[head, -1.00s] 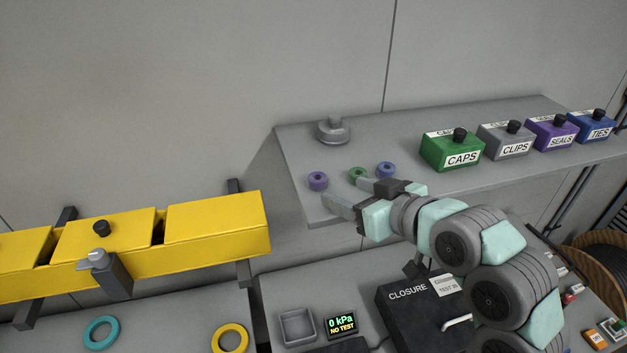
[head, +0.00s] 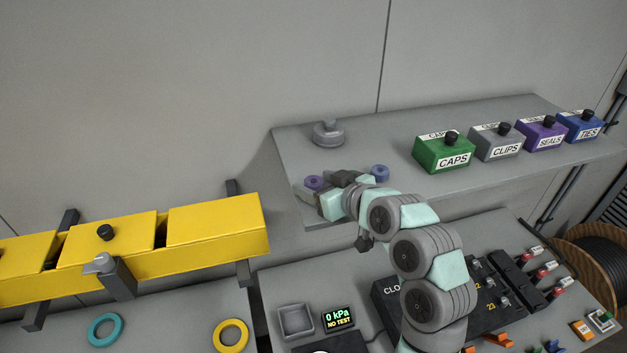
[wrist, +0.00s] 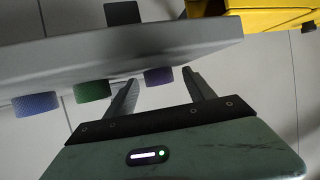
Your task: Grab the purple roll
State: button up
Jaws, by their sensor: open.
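The purple roll (head: 314,182) is a small ring-shaped spool on the grey shelf, near its left end. My gripper (head: 310,184) is open at the roll, with one finger to each side of it in the head view. In the wrist view, which looks upside down, the purple roll (wrist: 158,77) shows between the tips of my gripper (wrist: 160,76). Clear gaps show on both sides there, so the fingers do not grip it. How deep the roll sits between them is hard to tell.
A blue roll (head: 380,173) stands to the right on the shelf (head: 390,147). A green roll (wrist: 92,90) lies between them, hidden by my gripper in the head view. A grey knobbed object (head: 328,133) stands behind. Labelled boxes, such as CAPS (head: 443,155), line the right.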

grip_shut()
dwell(0.7)
